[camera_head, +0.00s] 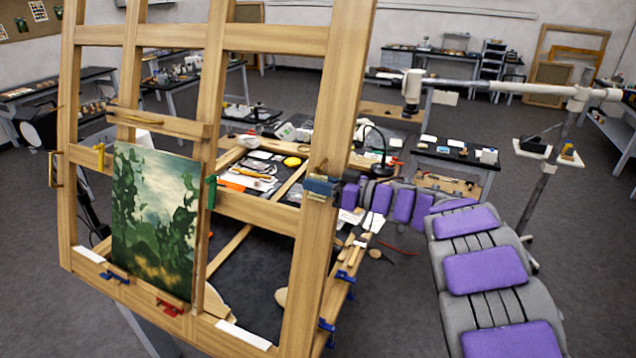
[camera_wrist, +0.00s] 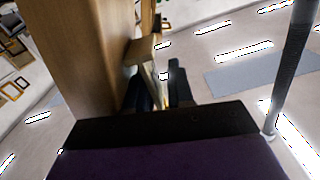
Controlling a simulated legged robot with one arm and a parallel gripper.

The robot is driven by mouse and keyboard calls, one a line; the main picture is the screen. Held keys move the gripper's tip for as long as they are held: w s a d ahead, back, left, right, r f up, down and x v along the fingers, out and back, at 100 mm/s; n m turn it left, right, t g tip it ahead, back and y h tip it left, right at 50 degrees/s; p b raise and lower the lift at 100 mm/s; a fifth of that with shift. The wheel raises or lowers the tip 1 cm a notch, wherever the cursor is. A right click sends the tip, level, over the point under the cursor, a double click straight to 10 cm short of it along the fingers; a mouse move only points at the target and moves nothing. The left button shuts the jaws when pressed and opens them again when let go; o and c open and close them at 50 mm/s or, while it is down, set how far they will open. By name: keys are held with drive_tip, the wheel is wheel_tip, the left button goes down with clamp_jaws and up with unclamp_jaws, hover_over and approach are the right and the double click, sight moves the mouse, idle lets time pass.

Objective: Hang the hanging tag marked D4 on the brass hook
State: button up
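My gripper (camera_wrist: 162,88) is at the right post of the wooden easel (camera_head: 352,75), at the end of my purple-padded arm. Two dark fingers show in the wrist view with a narrow pale, yellowish strip (camera_wrist: 156,90) between them; I cannot tell whether they grip it. A small wooden block (camera_wrist: 143,48) juts from the post just beyond the fingers. In the head view a blue-grey piece (camera_head: 320,186) sits against the post at my gripper. I cannot read D4 on any tag, and I cannot make out the brass hook with certainty.
A green landscape painting (camera_head: 155,220) stands on the easel, with small red and blue clamps below. Behind the easel a dark worktable (camera_head: 255,265) holds tools and papers. Open grey floor lies right of my arm.

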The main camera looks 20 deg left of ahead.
drive_tip(key=shift+o, duration=0.6)
drive_tip(key=shift+s+r, duration=0.1)
drive_tip(key=shift+r, duration=0.1)
drive_tip(key=shift+d, duration=0.15)
